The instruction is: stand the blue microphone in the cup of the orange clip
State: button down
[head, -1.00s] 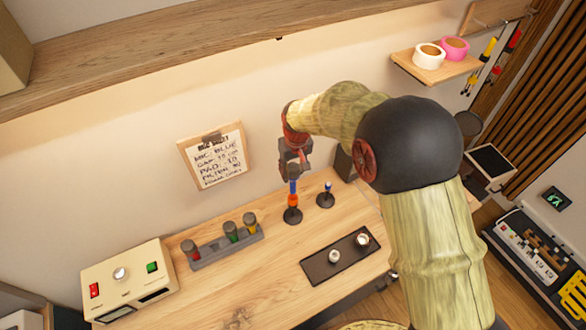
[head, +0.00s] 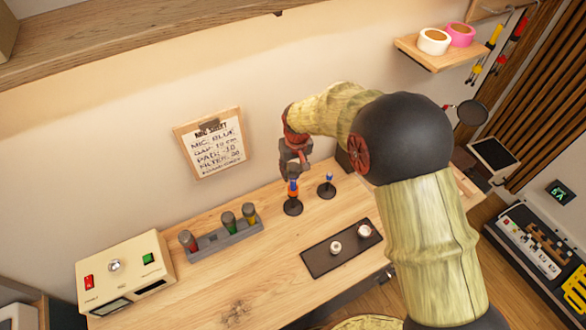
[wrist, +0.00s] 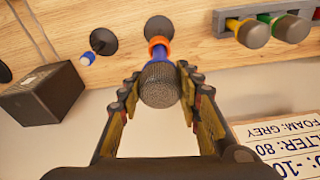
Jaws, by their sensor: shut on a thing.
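The blue microphone (wrist: 160,92) has a grey mesh head and a blue body. It is between the fingers of my gripper (wrist: 160,84) in the wrist view, and the gripper is shut on it. The orange clip (wrist: 158,42) is on a stand with a round black base (head: 293,208). The blue body lines up with the clip's ring and looks to be at or in its cup. How deep it sits is hard to tell. In the head view my gripper (head: 293,166) is just above the clip, and the microphone looks upright and is mostly hidden.
A second small stand with a blue top (head: 328,182) is close on the right. A grey rack (head: 225,240) with several coloured microphones is to the left. A dark tray (head: 322,262) with two small round things lies in front. A dark box (wrist: 40,95) is near the wall.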

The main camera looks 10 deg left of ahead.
jog(key=c, duration=1.2)
grip_release()
jog(key=shift+o, duration=0.2)
jog(key=r, duration=0.4)
jog(key=s+r, duration=0.1)
jog(key=r, duration=0.3)
jog(key=d+r, duration=0.1)
jog(key=r, duration=0.2)
jog(key=shift+s+r, duration=0.25)
jog(key=shift+r, duration=0.15)
jog(key=shift+a, duration=0.1)
